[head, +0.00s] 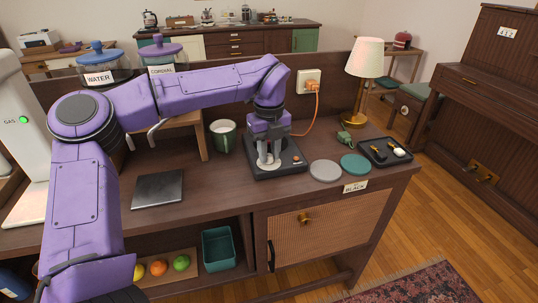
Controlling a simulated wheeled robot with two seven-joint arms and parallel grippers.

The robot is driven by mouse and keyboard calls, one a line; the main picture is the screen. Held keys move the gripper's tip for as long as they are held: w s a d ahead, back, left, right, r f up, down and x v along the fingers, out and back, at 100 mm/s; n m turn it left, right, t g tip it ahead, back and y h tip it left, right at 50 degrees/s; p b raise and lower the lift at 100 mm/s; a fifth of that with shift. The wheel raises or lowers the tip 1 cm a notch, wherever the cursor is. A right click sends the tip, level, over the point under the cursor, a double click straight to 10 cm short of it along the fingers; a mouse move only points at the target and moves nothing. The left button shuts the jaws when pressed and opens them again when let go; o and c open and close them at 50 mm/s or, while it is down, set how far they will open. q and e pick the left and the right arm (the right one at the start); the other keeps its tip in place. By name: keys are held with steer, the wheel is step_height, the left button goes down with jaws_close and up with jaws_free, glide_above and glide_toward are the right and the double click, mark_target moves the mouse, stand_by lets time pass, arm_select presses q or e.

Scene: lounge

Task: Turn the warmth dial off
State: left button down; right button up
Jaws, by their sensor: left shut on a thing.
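A black square warmer (287,171) stands on the dark wooden cabinet top, with an orange cord running from it to the wall socket. A small orange spot (296,158) shows on its right side. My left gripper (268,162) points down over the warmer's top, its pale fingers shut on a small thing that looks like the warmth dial. The fingers hide most of the dial, so its setting cannot be read. My right gripper is not in view.
A green mug (223,136) stands just left of the warmer. Grey (325,171) and teal (355,165) coasters and a black tray (385,152) lie to the right. A brass lamp (365,62) stands behind. A dark slab (158,190) lies front left.

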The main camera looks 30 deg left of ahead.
mark_target(269, 155)
arm_select(q)
steer(key=shift+w+r+n, duration=0.1)
steer(key=shift+n, duration=0.3)
steer(key=c, duration=0.9)
jaws_free()
step_height(269, 155, up, 10)
steer(key=shift+r+p, duration=0.25)
steer(key=shift+p, duration=0.05)
